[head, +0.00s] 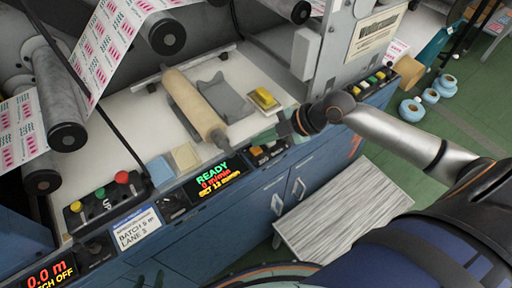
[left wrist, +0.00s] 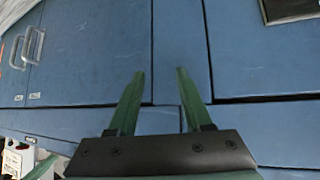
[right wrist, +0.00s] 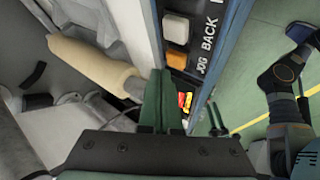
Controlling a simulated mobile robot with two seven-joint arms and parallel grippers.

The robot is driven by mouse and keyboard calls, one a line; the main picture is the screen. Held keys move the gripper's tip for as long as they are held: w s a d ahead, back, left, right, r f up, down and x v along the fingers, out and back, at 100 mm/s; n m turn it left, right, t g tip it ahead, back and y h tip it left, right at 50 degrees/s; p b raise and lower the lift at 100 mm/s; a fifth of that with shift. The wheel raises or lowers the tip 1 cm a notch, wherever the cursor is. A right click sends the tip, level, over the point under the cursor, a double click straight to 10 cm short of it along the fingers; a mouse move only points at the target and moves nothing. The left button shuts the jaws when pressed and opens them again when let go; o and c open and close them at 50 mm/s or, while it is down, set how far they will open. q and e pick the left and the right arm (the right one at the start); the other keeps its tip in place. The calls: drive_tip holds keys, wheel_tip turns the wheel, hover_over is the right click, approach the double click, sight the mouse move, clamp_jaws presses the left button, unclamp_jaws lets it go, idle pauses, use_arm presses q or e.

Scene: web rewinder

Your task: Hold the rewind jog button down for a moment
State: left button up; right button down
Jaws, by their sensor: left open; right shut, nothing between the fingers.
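The orange button (right wrist: 177,60) sits on a dark panel beside the label "JOG" in the right wrist view. The small button panel (head: 268,153) with its orange button also shows in the head view, right of the lit READY display. My right gripper (right wrist: 164,76) is shut and empty; its green fingertips are close to the orange button, and I see no clear contact. It also shows in the head view (head: 284,128), above and behind the panel.
A white button (right wrist: 176,27) is beside the orange one, near "BACK". The READY display (head: 213,178), a control box with red, yellow and green buttons (head: 104,204), a cream roller (head: 195,105) and a yellow block (head: 264,98) are nearby. A grey wooden platform (head: 343,208) stands below.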

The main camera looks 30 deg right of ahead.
sight(261, 149)
drive_tip(key=shift+f, duration=0.15)
drive_tip(key=shift+f, duration=0.25)
drive_tip(key=shift+f+b, duration=0.5)
drive_tip(key=shift+f, duration=0.05)
idle(1.8)
idle(1.3)
drive_tip(key=shift+r+p, duration=0.9)
drive_tip(key=shift+r, duration=0.05)
wheel_tip(261, 149, up, 5)
drive_tip(key=p, duration=0.4)
drive_tip(key=shift+r, duration=0.1)
